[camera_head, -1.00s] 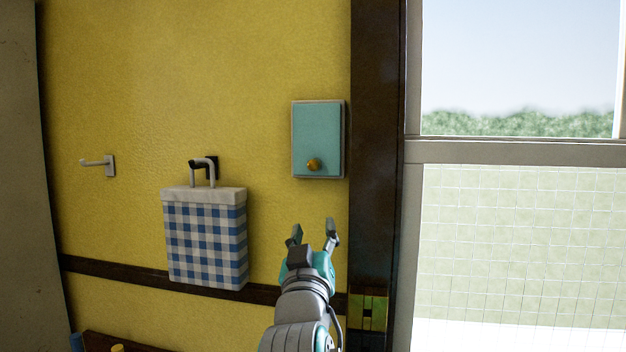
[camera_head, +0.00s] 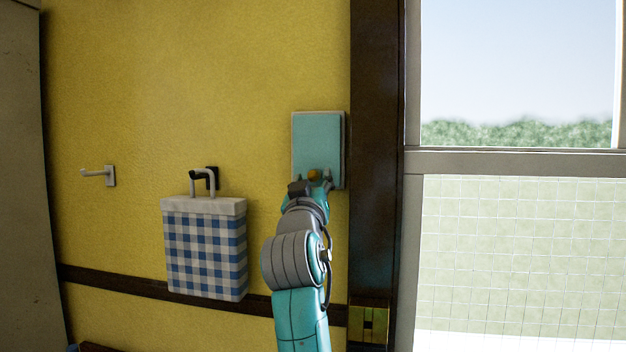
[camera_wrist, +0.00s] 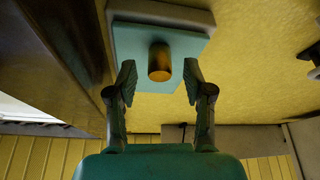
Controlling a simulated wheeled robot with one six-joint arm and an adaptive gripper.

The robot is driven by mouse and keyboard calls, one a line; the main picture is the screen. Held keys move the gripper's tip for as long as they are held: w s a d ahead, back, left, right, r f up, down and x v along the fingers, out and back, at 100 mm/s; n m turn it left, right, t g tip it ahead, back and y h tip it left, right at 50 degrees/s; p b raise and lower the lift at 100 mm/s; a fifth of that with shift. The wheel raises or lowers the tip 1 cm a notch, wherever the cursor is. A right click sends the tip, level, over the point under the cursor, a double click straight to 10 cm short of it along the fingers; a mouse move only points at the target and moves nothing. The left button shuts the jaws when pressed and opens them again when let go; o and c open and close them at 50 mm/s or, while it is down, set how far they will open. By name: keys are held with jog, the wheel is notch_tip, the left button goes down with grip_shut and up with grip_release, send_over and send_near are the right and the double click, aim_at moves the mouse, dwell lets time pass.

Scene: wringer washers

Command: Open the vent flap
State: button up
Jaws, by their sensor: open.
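The vent flap (camera_head: 318,140) is a teal panel in a pale frame on the yellow wall, and it looks closed. Its round brass knob (camera_head: 314,174) sits near the lower edge. The flap (camera_wrist: 133,42) and knob (camera_wrist: 160,62) also show in the wrist view. My gripper (camera_head: 314,178) is at the knob, partly hiding the flap's lower edge. In the wrist view my gripper (camera_wrist: 159,78) is open, with one finger on each side of the knob and a gap on both sides. Neither finger visibly touches the knob.
A blue-and-white checked bag (camera_head: 205,250) hangs on the wall to the left, with an empty white hook (camera_head: 98,175) farther left. A dark wooden post (camera_head: 375,120) stands close to the right of the flap, beside a window (camera_head: 515,250).

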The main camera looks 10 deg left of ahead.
jog(key=shift+w+r, duration=0.25)
jog(key=shift+w, duration=0.3)
grip_shut()
jog(key=shift+s, duration=0.1)
